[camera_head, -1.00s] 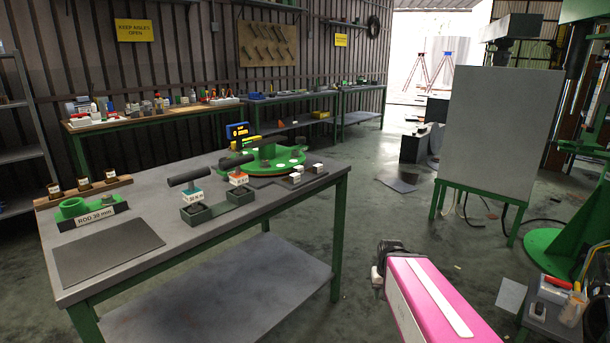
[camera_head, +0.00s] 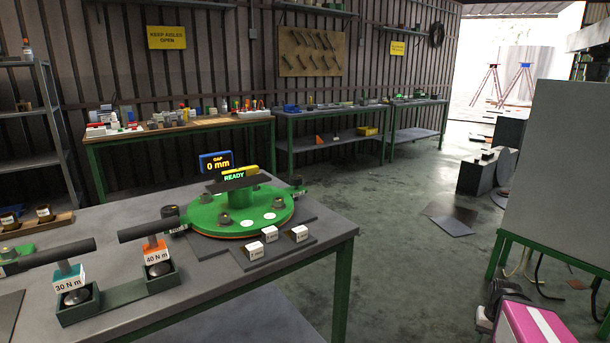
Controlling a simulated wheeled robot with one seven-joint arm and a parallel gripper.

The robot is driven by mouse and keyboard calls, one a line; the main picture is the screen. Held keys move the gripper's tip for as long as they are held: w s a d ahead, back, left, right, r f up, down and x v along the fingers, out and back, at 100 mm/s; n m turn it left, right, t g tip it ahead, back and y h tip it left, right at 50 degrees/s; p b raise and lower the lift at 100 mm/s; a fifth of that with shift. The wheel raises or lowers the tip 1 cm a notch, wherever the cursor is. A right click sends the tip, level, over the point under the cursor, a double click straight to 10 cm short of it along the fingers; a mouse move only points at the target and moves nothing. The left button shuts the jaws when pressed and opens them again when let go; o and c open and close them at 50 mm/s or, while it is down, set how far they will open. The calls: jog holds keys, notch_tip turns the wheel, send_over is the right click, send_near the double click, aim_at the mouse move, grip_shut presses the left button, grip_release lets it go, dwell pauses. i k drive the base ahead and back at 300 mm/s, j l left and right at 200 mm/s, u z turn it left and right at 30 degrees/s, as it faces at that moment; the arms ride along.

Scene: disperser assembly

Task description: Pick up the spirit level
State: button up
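I cannot make out a spirit level for sure. A yellow bar-like piece (camera_head: 230,171) shows behind the green READY sign at the back of the workbench; it is partly hidden and too small to identify. The dark end of my pink and white arm, where my gripper (camera_head: 492,308) appears to be, is at the bottom right. It is to the right of the workbench and apart from it. Its fingers cannot be made out, and no held object shows.
The workbench (camera_head: 317,262) carries a round green disperser plate (camera_head: 215,217), small labelled blocks (camera_head: 270,234), and two black-handled torque tools, 30 N m (camera_head: 69,277) and 40 N m (camera_head: 156,252). A grey panel (camera_head: 565,165) stands at right. The floor between is open.

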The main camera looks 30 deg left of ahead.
aim_at(235, 173)
jog(key=i+u, duration=0.2)
jog(key=i, duration=0.25)
jog(key=i+u, duration=0.25)
jog(key=i, duration=0.2)
jog(key=i+l+u, duration=0.2)
jog(key=i, duration=0.25)
jog(key=i+l+u, duration=0.2)
jog(key=i, duration=0.25)
